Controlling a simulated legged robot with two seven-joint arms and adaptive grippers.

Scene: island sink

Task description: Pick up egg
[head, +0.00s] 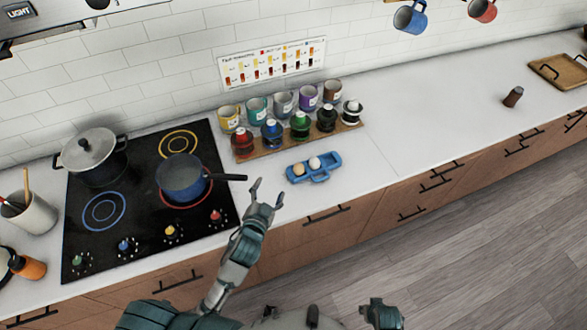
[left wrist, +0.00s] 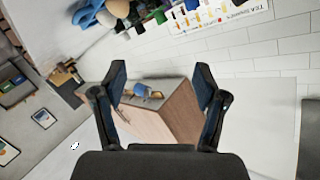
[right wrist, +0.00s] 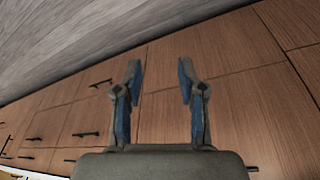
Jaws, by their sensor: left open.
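A blue egg tray (head: 322,176) sits on the white counter near its front edge. It holds a brownish egg (head: 298,170) on the left and a paler egg (head: 315,163) beside it. My left gripper (head: 266,191) is open and empty, left of the tray and slightly nearer to me, apart from both eggs. Its spread fingers also show in the left wrist view (left wrist: 161,68), with nothing between them. My right gripper (right wrist: 160,65) is open and empty in front of the wooden cabinet fronts.
A blue pan (head: 181,182) stands on the black stove (head: 140,222), its handle reaching toward my left gripper. A wooden rack (head: 272,148) with several colored jars stands behind the tray, with cups behind it. The counter right of the tray (head: 420,140) is clear.

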